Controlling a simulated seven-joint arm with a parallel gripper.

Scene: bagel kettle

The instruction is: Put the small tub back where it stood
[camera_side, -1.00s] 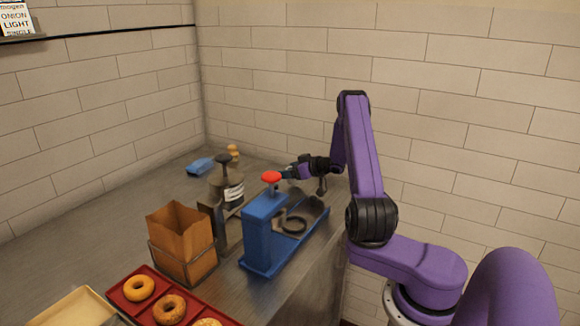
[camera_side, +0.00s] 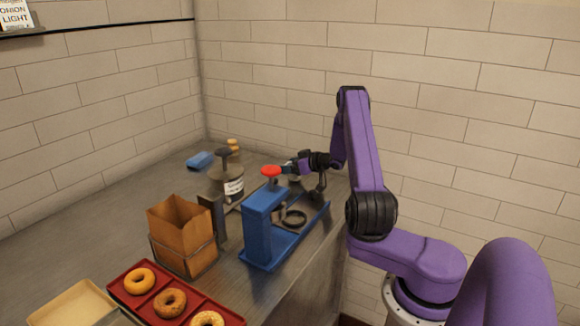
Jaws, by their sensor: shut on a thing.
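My gripper (camera_side: 289,168) is at the back right of the counter, just behind the red knob (camera_side: 271,171) of a blue press. It points left, and its jaws are small and partly hidden by the knob. It is shut on a small greyish thing (camera_side: 295,178), probably the small tub, which shows only in part below the fingers. The press frame hides much of it, and I cannot tell whether it touches the counter.
The blue press (camera_side: 262,235) stands close in front of my gripper. A labelled jar (camera_side: 232,188) stands to its left, with a paper bag (camera_side: 180,228) nearer. A red tray (camera_side: 190,300) of bagels is at the front. Open counter (camera_side: 95,225) lies left.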

